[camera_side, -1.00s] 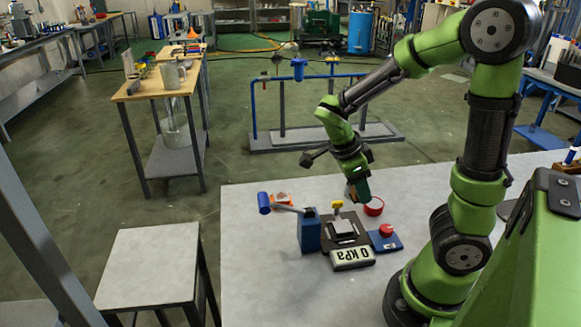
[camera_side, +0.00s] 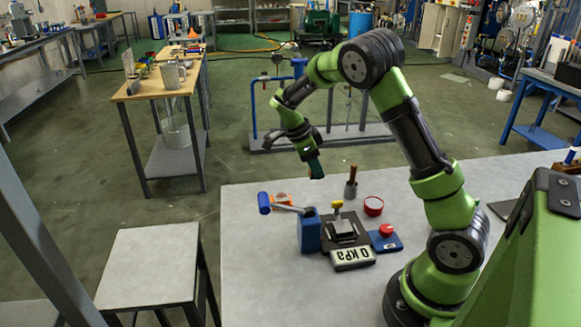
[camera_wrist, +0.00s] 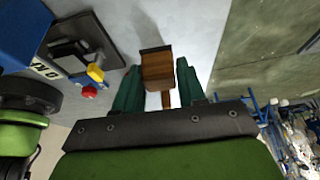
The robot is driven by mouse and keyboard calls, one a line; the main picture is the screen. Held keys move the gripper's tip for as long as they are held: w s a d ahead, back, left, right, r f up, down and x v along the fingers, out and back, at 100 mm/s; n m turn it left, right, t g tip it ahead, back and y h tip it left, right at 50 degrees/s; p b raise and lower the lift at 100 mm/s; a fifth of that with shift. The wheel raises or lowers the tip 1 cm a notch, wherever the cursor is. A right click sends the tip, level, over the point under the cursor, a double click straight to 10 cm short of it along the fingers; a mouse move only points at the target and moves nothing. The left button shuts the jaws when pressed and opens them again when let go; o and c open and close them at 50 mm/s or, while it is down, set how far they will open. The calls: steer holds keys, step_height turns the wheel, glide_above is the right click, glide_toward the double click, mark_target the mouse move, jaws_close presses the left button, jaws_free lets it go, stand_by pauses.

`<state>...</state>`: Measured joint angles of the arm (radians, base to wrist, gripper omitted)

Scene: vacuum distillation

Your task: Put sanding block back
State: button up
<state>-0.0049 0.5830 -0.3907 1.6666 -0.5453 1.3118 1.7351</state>
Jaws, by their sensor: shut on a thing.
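My gripper (camera_side: 316,172) is raised above the far part of the grey table in the side view, with its fingers pointing down. In the wrist view my gripper (camera_wrist: 157,72) has its two dark green fingers on either side of a brown wooden block (camera_wrist: 157,64). The block, which I take for the sanding block, has a dark edge at its far end and is held clear of the table. A narrow wooden strip shows below it, between the fingers.

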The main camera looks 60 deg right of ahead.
mark_target(318, 199)
step_height(318, 199, down, 8)
steer(key=shift+r, duration=0.1)
stand_by(0.4)
steer(key=o, duration=1)
steer(key=shift+f, duration=0.2)
steer(key=a+r+n+t+y, duration=0.15)
steer(key=a+r, duration=0.25)
steer(key=r, duration=0.4)
steer(key=a+r+n+t, duration=0.1)
steer(key=a+r+n, duration=0.25)
steer(key=r, duration=0.45)
steer(key=s+a+r+n+t+y, duration=0.1)
steer(key=s+a+r+n+t, duration=0.1)
steer(key=s+a+n, duration=0.2)
steer(key=s+a+r+n+t+y, duration=0.1)
steer(key=s+a+r+n+t, duration=0.2)
steer(key=s+a+n, duration=0.2)
steer(key=s+a+r+n+t+y, duration=0.2)
steer(key=s+a+n, duration=0.3)
steer(key=n, duration=0.4)
steer(key=shift+a+r+t, duration=0.1)
steer(key=shift+r+t, duration=0.35)
steer(key=shift+t, duration=0.1)
